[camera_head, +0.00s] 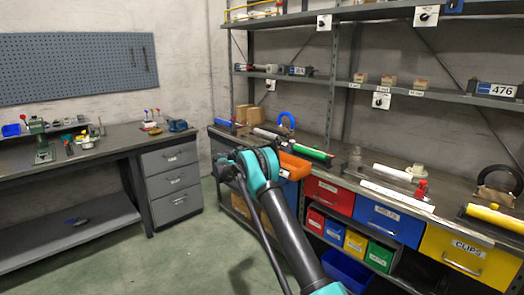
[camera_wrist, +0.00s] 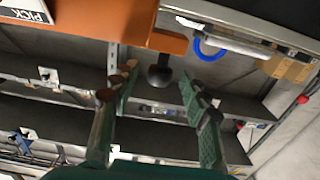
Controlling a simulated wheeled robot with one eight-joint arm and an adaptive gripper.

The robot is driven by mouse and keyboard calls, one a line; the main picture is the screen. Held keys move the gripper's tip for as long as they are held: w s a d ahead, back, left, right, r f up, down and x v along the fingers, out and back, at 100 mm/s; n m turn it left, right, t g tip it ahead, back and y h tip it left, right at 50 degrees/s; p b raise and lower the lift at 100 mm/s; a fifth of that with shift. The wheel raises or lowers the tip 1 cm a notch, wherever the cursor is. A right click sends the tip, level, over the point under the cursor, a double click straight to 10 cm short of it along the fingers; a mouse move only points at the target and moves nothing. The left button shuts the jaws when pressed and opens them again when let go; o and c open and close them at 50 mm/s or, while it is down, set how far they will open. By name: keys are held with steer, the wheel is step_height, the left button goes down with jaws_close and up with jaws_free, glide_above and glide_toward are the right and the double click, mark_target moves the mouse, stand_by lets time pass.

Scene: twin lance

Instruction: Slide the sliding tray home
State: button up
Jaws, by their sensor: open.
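The sliding tray, orange, juts out at the bench front behind my arm in the head view (camera_head: 293,167). In the wrist view its orange front (camera_wrist: 105,25) fills the top, with a "PICK" label at the upper left and a dark round knob (camera_wrist: 159,74) hanging from its edge. My gripper (camera_wrist: 158,84) is open, with its two green-padded fingers on either side of the knob. A gap shows between the knob and each finger; contact is not visible. In the head view my arm hides part of the tray, and the fingers cannot be made out.
Red (camera_head: 328,195), blue (camera_head: 388,222) and yellow (camera_head: 470,256) drawers line the bench front to the right, with small bins below. A green cylinder (camera_head: 312,153) and a blue ring (camera_head: 287,120) stand on the benchtop. Green floor lies open to the left, before a grey drawer unit (camera_head: 172,180).

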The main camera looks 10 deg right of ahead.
steer(key=shift+x, duration=1.35)
steer(key=shift+c, duration=0.3)
jaws_close()
